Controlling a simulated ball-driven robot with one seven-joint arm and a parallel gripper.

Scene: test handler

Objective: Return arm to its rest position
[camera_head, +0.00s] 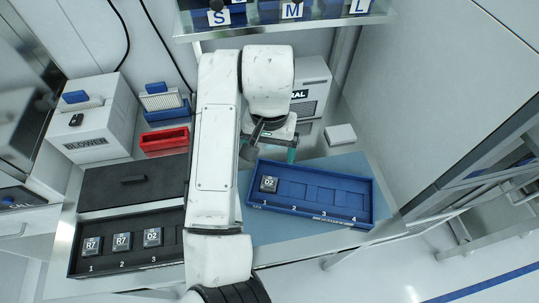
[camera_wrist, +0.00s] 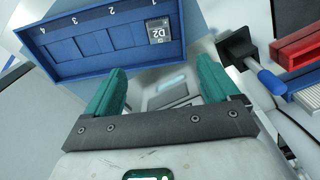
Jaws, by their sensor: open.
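My arm (camera_head: 214,130) reaches up over the worktable and bends over at the top. My gripper (camera_wrist: 162,68) is open, its two green fingers apart with nothing between them in the wrist view. In the head view it is partly hidden, with a green finger (camera_head: 292,153) showing just behind the blue tray. The blue tray (camera_head: 318,215) holds one chip marked D2 (camera_head: 269,184) in slot 1; slots 2 to 4 are empty. The chip (camera_wrist: 158,32) also shows beyond the fingers in the wrist view, apart from them.
A black tray (camera_head: 127,269) at the left holds chips R7, R7 and D2 in slots 1 to 3; my arm hides its right end. A red bin (camera_head: 164,140), blower box (camera_head: 98,125) and white box (camera_head: 340,135) stand behind. A shelf (camera_head: 290,30) overhangs the back.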

